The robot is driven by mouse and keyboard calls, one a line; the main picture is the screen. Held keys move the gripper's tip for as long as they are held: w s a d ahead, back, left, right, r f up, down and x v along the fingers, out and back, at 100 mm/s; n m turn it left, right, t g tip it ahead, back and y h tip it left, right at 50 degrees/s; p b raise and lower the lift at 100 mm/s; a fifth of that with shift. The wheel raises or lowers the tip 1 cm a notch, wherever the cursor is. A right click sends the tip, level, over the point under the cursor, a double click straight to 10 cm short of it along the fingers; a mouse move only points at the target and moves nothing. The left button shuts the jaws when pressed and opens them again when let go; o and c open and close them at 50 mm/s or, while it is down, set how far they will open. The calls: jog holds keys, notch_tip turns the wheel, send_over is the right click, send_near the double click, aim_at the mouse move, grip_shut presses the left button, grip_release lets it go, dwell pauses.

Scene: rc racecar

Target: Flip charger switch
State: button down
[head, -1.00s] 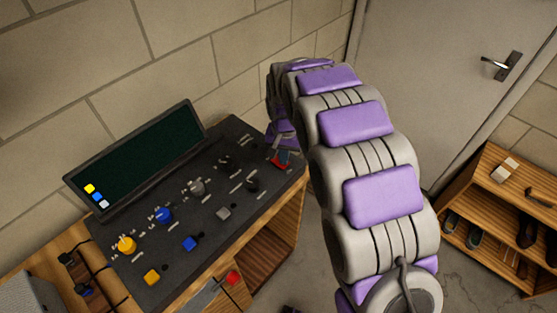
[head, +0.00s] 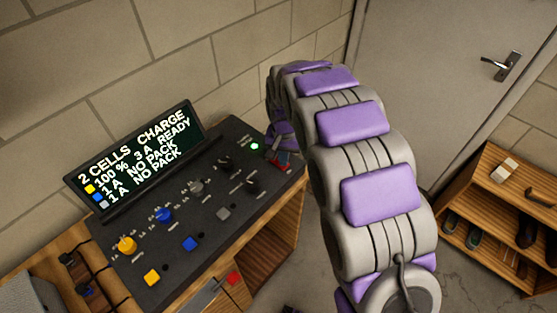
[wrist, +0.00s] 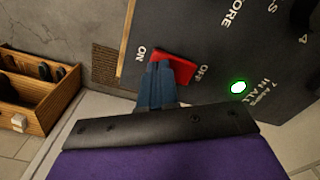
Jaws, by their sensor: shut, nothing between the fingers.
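The charger panel (head: 135,275) is a dark sloped console on a wooden bench. Its red switch (wrist: 175,57) sits between the ON and OFF labels in the wrist view, partly hidden by my fingers. My gripper (wrist: 157,75) is shut and empty, its blue fingertips at the switch on the ON side; I cannot tell if they touch it. A green light (wrist: 238,87) glows beside the switch and also shows in the head view (head: 254,146). The screen (head: 140,155) is lit and reads "2 CELLS CHARGE", "100 % 3 A READY" and "NO PACK" twice.
Yellow (head: 127,244), blue (head: 165,215) and grey (head: 196,187) knobs and several square buttons cover the panel. A brick wall stands behind it. A grey door (head: 440,90) and a wooden shoe rack (head: 490,215) are to the right. Bare floor lies between.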

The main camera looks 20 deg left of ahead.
notch_tip(320, 180, up, 6)
jog(key=p, duration=0.2)
jog(key=shift+r+p, duration=0.25)
jog(key=shift+p, duration=0.15)
dwell(0.5)
jog(key=s+d+r, duration=0.3)
jog(key=s+d, duration=0.1)
jog(key=d, duration=0.3)
jog(key=s+d+r+m, duration=0.1)
jog(key=s+d+r, duration=0.3)
jog(key=d, duration=0.3)
jog(key=s+d+r, duration=0.3)
jog(key=s+d, duration=0.1)
jog(key=d, duration=0.3)
jog(key=s+d+g, duration=0.1)
jog(key=s+d, duration=0.4)
jog(key=s, duration=0.5)
jog(key=s+d, duration=0.5)
jog(key=s, duration=0.6)
jog(key=shift+s+m+g, duration=0.25)
jog(key=shift+m+g, duration=0.05)
jog(key=shift+g, duration=0.1)
jog(key=shift+a, duration=0.15)
